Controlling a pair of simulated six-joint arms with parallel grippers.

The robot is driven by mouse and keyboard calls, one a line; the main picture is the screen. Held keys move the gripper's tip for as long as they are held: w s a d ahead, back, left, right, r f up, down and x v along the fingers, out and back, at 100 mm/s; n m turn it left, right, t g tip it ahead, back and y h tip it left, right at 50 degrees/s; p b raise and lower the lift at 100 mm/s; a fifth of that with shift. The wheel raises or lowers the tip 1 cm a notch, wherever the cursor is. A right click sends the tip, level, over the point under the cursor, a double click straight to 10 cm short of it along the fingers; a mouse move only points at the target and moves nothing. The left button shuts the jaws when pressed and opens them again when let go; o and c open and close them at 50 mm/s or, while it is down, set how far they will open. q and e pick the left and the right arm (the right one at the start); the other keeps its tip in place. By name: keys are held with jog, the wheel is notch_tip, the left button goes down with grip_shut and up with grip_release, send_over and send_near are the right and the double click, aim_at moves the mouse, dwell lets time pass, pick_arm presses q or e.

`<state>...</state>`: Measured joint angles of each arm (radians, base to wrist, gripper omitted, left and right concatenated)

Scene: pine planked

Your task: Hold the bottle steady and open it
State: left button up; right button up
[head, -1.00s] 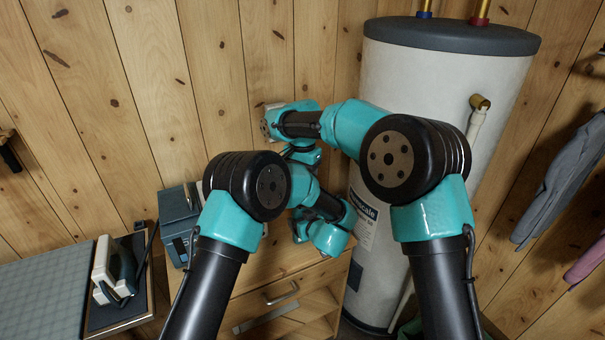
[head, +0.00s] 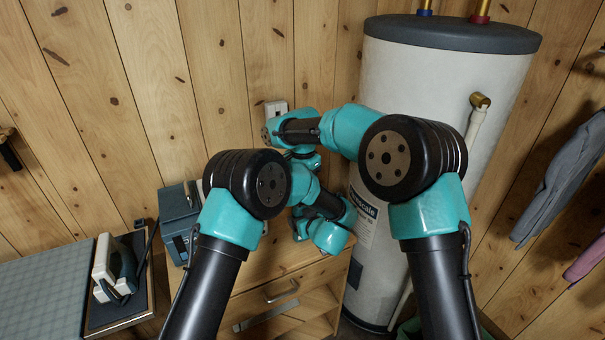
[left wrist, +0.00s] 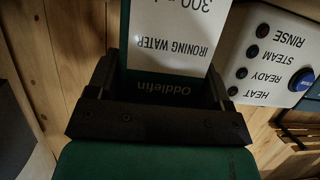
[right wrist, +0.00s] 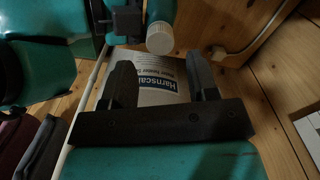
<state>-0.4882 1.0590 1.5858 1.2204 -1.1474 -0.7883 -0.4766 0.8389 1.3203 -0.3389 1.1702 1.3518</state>
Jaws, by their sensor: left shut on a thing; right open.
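The bottle (left wrist: 170,45) is dark green with a white "IRONING WATER" label, upside down in the left wrist view. My left gripper (left wrist: 160,78) is shut on it, one finger on each side. In the right wrist view the bottle's white ribbed cap (right wrist: 160,38) shows at the top, beside a dark part of my left gripper. My right gripper (right wrist: 160,66) is open and empty. The cap lies beyond its fingertips, near the middle of the gap, and appears apart from them. In the head view my arms hide the bottle and cap.
A water heater (head: 440,90) stands at the right. A steam unit (head: 176,225) and a wooden cabinet (head: 285,300) are below my arms; its panel (left wrist: 270,55) is close to the bottle. An iron (head: 113,270) rests at left. A white wall fitting (head: 276,107) is behind my right wrist.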

jog(key=shift+f, duration=2.45)
jog(key=shift+c, duration=0.4)
jog(key=c, duration=0.9)
jog(key=shift+o, duration=0.2)
jog(key=n, duration=0.4)
jog(key=shift+n, duration=0.4)
jog(key=n, duration=0.5)
jog(key=o, duration=1)
jog(key=shift+r, duration=0.1)
